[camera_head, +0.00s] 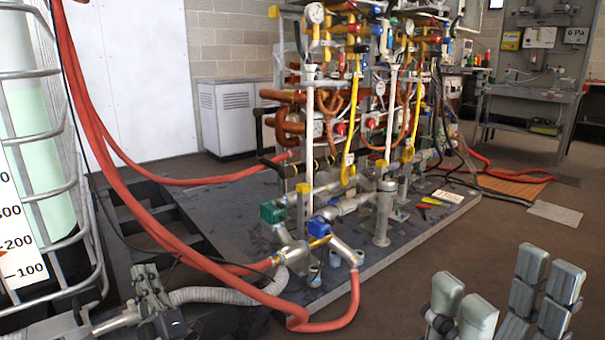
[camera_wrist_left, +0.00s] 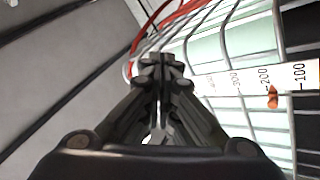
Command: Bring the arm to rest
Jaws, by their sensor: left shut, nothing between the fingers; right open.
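My left gripper (camera_head: 146,273) is at the lower left of the head view, in front of the caged tank and above the dark pallet area. In the left wrist view its fingers (camera_wrist_left: 155,62) are together with nothing between them. My right gripper (camera_head: 503,285) is at the lower right of the head view, over the brown floor. Its fingers stand apart and it is empty. Both grippers are clear of the heater rig (camera_head: 365,120).
A caged tank with a scale (camera_head: 25,235) stands at the left, close to my left gripper. Red hoses (camera_head: 185,240) loop across the rig's grey base plate (camera_head: 225,215). A white cabinet (camera_head: 228,115) and a metal bench (camera_head: 525,95) stand behind. Brown floor is clear at the lower right.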

